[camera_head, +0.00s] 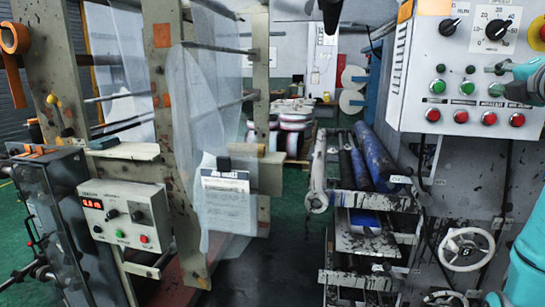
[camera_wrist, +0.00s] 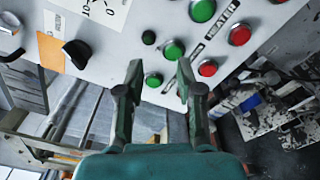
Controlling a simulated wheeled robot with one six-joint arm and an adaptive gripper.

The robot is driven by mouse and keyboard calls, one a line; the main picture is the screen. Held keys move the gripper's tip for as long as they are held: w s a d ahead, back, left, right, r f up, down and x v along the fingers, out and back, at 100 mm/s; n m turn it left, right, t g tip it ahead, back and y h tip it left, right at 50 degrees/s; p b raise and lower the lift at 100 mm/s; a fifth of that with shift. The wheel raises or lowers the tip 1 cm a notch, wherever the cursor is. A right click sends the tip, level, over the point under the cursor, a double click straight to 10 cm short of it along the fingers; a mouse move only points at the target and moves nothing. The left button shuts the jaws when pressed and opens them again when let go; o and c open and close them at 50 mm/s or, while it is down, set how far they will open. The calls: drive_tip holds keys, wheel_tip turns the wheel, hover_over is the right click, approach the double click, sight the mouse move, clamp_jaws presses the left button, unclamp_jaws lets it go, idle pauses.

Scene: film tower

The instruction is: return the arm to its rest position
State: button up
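My gripper (camera_wrist: 159,66) shows in the wrist view with its two dark fingers apart and nothing between them. The fingertips are over a grey control panel (camera_wrist: 130,20), by a green button (camera_wrist: 153,80); whether they touch it I cannot tell. In the head view my gripper (camera_head: 497,79) is at the right edge, in front of the control panel (camera_head: 405,110), and its teal body runs out of the picture. It hides part of the panel's upper button row. Another part of my teal arm (camera_head: 525,265) shows at the lower right.
The panel carries knobs (camera_head: 497,29), green buttons (camera_head: 438,86) and red buttons (camera_head: 433,115). Below it are a white handwheel (camera_head: 467,249) and blue rollers (camera_head: 376,160). A smaller control box (camera_head: 125,213) stands at the left. Green floor (camera_head: 290,220) is open in the middle.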

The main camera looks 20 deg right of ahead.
drive_tip(key=w+a+f+m+y, duration=0.1)
drive_tip(key=w+a+f+m, duration=0.15)
drive_tip(key=f, duration=0.65)
drive_tip(key=w+a+f+m, duration=0.1)
drive_tip(key=w+a+f, duration=0.15)
drive_tip(key=f, duration=0.55)
drive_tip(key=w+a+f+m+y, duration=0.15)
drive_tip(key=w+f, duration=0.25)
drive_tip(key=f, duration=0.5)
drive_tip(key=s+a+f+m, duration=0.25)
drive_tip(key=a+f, duration=0.55)
drive_tip(key=f, duration=0.4)
drive_tip(key=s+a+f+m, duration=0.2)
drive_tip(key=a+f+m, duration=0.2)
drive_tip(key=a+f, duration=0.55)
drive_tip(key=s+a+f+m+y, duration=0.3)
drive_tip(key=s+a+f+m, duration=0.1)
drive_tip(key=s+a+f, duration=1)
drive_tip(key=s+a+m+y, duration=0.1)
drive_tip(key=s+a, duration=0.2)
drive_tip(key=s, duration=1)
drive_tip(key=s+a+m+g+y, duration=0.1)
drive_tip(key=s+a+m+y, duration=0.1)
drive_tip(key=s, duration=1.1)
drive_tip(key=shift+a+r, duration=0.35)
drive_tip(key=shift+a, duration=0.45)
